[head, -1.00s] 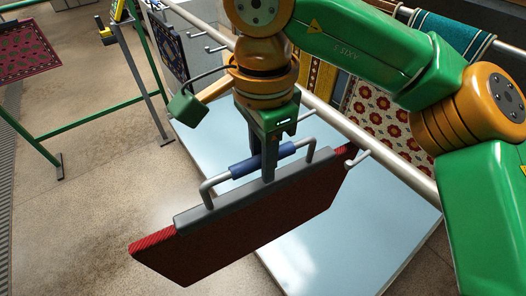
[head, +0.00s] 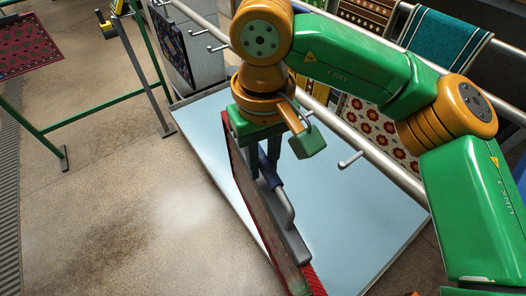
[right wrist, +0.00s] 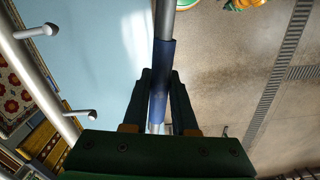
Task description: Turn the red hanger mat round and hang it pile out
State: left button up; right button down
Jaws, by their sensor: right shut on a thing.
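My right gripper (head: 268,168) is shut on the blue grip (right wrist: 161,85) of the hanger's grey handle (head: 286,208). The red hanger mat (head: 262,222) hangs below it, clear of the floor and seen nearly edge-on. Its grey clamp bar (head: 290,243) runs along the top, with a bright red end (head: 316,281) nearest me. I cannot tell for sure which face is the pile. The pale rail (head: 395,172) with its pegs lies to the right; one bare peg (head: 350,160) stands close by. My left gripper is not in view.
A pale blue panel (head: 350,230) lies under the rail. A dark patterned mat (head: 170,48) hangs at the rail's far end, beside bare pegs (head: 219,48). Flowered (head: 380,128) and teal (head: 445,42) rugs hang behind. A green frame (head: 90,118) stands left; floor between is open.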

jog(key=shift+r+n, duration=0.1)
jog(key=shift+n, duration=0.9)
jog(key=shift+w, duration=0.1)
jog(key=w+d+f, duration=0.3)
jog(key=w+d, duration=0.5)
jog(key=d, duration=0.3)
jog(key=shift+w+d, duration=0.2)
jog(key=shift+d, duration=0.2)
jog(key=shift+f, duration=0.1)
jog(key=c, duration=0.6)
grip_release()
jog(key=shift+s, duration=0.15)
